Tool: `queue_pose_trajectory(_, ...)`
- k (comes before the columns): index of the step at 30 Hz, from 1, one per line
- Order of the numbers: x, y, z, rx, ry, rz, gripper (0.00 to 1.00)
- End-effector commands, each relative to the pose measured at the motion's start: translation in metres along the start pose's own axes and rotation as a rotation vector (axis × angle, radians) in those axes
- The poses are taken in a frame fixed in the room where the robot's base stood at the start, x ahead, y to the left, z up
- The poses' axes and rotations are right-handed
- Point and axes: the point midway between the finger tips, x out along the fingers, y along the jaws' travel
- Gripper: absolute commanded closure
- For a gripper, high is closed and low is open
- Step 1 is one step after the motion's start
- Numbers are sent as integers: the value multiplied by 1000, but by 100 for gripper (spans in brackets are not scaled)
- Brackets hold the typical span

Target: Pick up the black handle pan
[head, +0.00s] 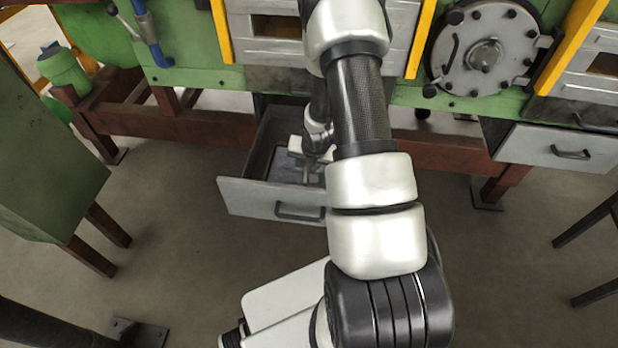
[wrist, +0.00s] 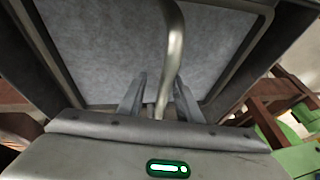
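No pan with a black handle can be made out for certain. A grey drawer (head: 262,198) with a dark pull handle (head: 299,212) stands open below the green machine. My gripper (head: 308,172) reaches down inside it. In the wrist view, a curved, bare metal rod (wrist: 174,45) passes between the two fingers of my gripper (wrist: 160,88). The fingers stand apart, with a gap visible on the rod's left side; contact on the right cannot be told. What the rod belongs to is unclear. My arm hides part of the drawer in the head view.
Drawer walls (wrist: 38,60) rise around my gripper. A second grey drawer (head: 560,150) with a dark handle is at the right. A green cabinet (head: 45,150) stands at the left. The floor (head: 190,240) before the open drawer is largely clear.

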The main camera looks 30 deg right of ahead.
Motion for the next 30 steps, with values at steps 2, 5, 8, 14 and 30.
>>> queue_pose_trajectory(2, 0, 0, 0, 0, 0, 0, 68)
queue_pose_trajectory(5, 0, 0, 0, 0, 0, 0, 75)
queue_pose_trajectory(8, 0, 0, 0, 0, 0, 0, 92)
queue_pose_trajectory(14, 0, 0, 0, 0, 0, 0, 100)
queue_pose_trajectory(30, 0, 1, 0, 0, -1, 1, 100)
